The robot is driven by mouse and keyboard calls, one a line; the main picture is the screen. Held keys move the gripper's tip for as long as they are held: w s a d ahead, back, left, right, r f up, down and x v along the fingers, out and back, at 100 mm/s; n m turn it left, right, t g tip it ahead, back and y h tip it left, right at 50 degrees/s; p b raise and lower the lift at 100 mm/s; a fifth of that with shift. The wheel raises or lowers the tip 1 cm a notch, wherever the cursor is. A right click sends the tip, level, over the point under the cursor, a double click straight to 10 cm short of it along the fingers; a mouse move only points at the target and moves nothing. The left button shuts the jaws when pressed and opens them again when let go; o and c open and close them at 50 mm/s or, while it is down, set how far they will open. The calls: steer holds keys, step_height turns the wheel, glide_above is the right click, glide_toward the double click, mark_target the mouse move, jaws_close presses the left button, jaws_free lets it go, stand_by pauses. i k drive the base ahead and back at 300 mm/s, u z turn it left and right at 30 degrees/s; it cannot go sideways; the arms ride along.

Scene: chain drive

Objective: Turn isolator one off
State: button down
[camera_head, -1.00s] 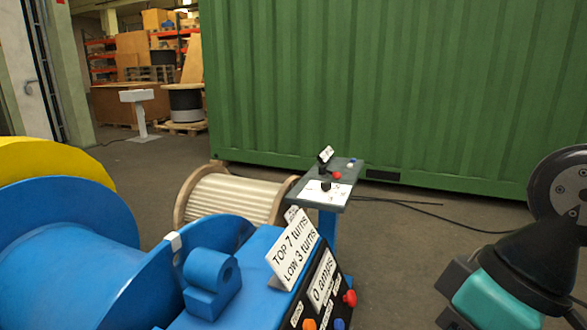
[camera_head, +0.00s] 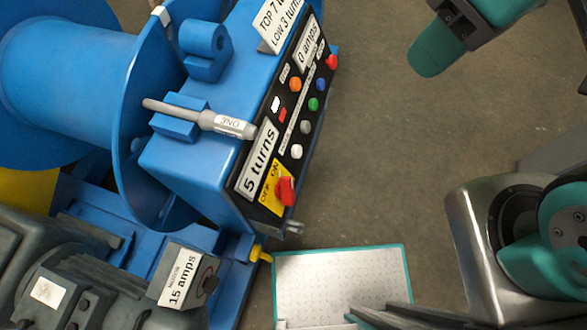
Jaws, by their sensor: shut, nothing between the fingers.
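A red rotary handle (camera_head: 286,190) stands on a yellow plate (camera_head: 270,196) marked OFF and ON, at the near end of the black control panel (camera_head: 290,125). I cannot tell for sure which mark it points to. A grey rod with a tag (camera_head: 229,123) that seems to read ONE lies on top of the blue machine (camera_head: 190,160).
The panel has several coloured buttons and signs reading 5 turns and 0 amps. A motor box (camera_head: 185,280) marked 15 amps is at the lower left. A teal-edged metal plate (camera_head: 340,280) lies below. Open floor (camera_head: 380,160) separates gripper and panel.

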mark_target(284, 191)
steer(key=k, duration=0.4)
steer(key=z, duration=0.75)
steer(key=i, duration=0.2)
steer(key=u, duration=2.7)
steer(key=k, duration=0.55)
steer(key=z, duration=1.4)
